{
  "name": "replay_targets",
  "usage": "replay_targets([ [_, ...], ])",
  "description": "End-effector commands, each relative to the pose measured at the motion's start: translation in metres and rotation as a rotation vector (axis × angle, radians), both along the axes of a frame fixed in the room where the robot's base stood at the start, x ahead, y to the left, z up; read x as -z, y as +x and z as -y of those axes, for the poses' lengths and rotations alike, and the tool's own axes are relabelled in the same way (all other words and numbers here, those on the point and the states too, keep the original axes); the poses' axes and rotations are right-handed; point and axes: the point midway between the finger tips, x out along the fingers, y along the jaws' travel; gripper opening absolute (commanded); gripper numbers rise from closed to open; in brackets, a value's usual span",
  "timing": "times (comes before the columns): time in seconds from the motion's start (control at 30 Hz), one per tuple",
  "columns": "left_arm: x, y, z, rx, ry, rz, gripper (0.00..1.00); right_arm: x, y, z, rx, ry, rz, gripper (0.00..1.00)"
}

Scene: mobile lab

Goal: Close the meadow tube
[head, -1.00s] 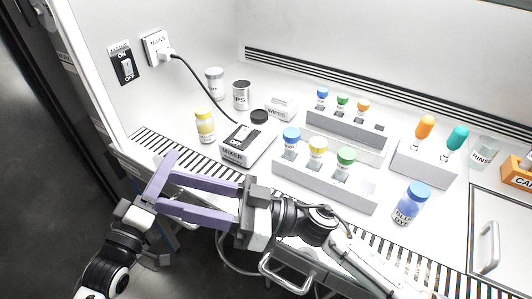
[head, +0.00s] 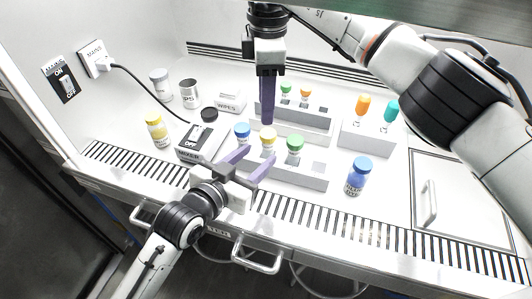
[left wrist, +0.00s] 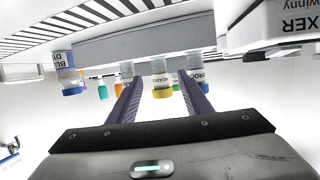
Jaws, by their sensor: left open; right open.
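The meadow tube (head: 267,145) has a yellow cap and stands in the front rack (head: 304,174), between a blue-capped tube (head: 242,133) and a green-capped tube (head: 294,147). Its cap sits on top; I cannot tell how tight. My left gripper (head: 258,158) is open, low at the rack's front, its fingers pointing at the meadow tube. In the left wrist view, which is upside down, the meadow tube (left wrist: 161,78) shows between the fingers, its label partly readable. My right gripper (head: 267,122) is open, pointing down just above the yellow cap, fingers seen edge-on.
A mixer (head: 203,140) and a yellow bottle (head: 157,132) stand left. A blue-dye bottle (head: 358,178) and a rack with orange and teal tops (head: 367,138) stand right.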

Motion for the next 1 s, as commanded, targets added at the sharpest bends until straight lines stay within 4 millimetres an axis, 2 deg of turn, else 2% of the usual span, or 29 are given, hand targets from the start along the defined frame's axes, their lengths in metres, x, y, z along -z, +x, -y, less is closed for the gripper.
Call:
replay_targets([
  [0.13, 0.000, 0.000, 0.002, 0.005, 0.005, 0.001, 0.45, -0.004, 0.002, 0.006, 0.014, -0.026, 0.007, 0.45],
  [0.47, 0.000, 0.003, 0.003, 0.003, 0.003, 0.001, 0.45, -0.004, 0.002, 0.005, 0.012, -0.023, 0.007, 0.45],
  [0.67, 0.007, 0.023, 0.014, 0.003, 0.003, 0.001, 0.45, -0.004, 0.002, 0.005, 0.012, -0.021, 0.007, 0.45],
  [1.0, 0.024, 0.071, 0.041, 0.003, 0.003, 0.001, 0.45, -0.004, 0.002, 0.005, 0.011, -0.021, 0.007, 0.45],
])
